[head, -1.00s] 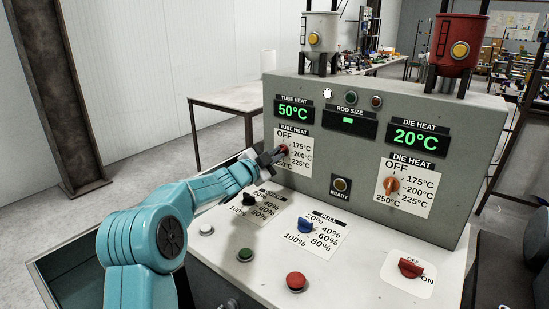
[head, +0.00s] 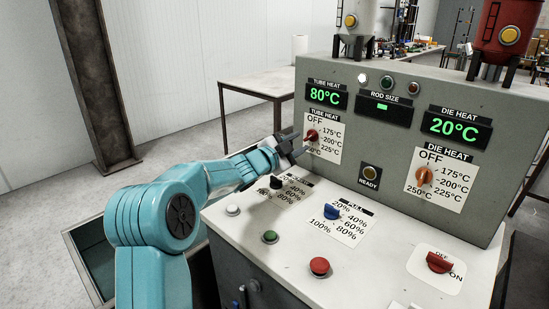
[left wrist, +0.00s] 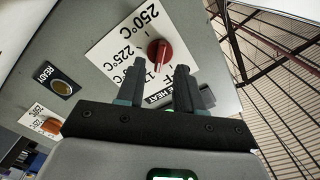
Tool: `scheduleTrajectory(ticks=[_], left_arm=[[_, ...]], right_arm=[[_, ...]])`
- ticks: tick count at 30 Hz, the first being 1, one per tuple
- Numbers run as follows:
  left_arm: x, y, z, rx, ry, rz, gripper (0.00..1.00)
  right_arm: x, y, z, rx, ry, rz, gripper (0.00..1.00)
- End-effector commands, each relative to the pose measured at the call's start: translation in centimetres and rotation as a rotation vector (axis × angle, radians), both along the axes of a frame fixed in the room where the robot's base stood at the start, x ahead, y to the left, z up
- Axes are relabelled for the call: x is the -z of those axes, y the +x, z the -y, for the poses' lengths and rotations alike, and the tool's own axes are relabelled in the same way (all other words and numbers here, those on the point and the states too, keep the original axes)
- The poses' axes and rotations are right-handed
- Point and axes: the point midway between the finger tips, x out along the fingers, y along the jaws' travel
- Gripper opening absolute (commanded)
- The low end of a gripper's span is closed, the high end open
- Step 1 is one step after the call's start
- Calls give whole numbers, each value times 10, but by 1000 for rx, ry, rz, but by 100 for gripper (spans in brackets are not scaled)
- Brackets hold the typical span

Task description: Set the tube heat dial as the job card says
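The tube heat dial (head: 311,135) is a red knob on a white scale plate at the left of the grey panel. It also shows in the left wrist view (left wrist: 160,52), beyond my fingertips. I cannot tell exactly which mark it points to. The tube heat display (head: 325,96) reads 80°C in green. My left gripper (head: 291,147) is open and empty, just in front of and below the dial. In the left wrist view its two fingers (left wrist: 160,68) stand apart, with the dial between and past them. No job card is legible. My right gripper is out of view.
The die heat dial (head: 424,176) is orange, under a display (head: 456,128) reading 20°C. The ready button (head: 370,173) sits between the dials. The desk below holds a black dial (head: 276,182), a blue pull dial (head: 332,211), several push buttons and a red on/off switch (head: 440,262).

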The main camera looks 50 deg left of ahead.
Motion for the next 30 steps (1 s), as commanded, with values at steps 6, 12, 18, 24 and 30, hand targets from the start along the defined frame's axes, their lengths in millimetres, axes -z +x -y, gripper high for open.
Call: scheduleTrajectory(ticks=[6,12,18,24,30], left_arm=[[0,-62,5,-5,2,0,36],[0,-104,11,-4,2,0,36],[0,-124,13,-3,1,0,36],[0,-126,14,-1,0,1,36],[0,-126,14,-1,0,1,36]], right_arm=[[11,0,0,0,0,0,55],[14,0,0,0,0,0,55],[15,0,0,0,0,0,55],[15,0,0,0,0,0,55],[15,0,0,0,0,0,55]])
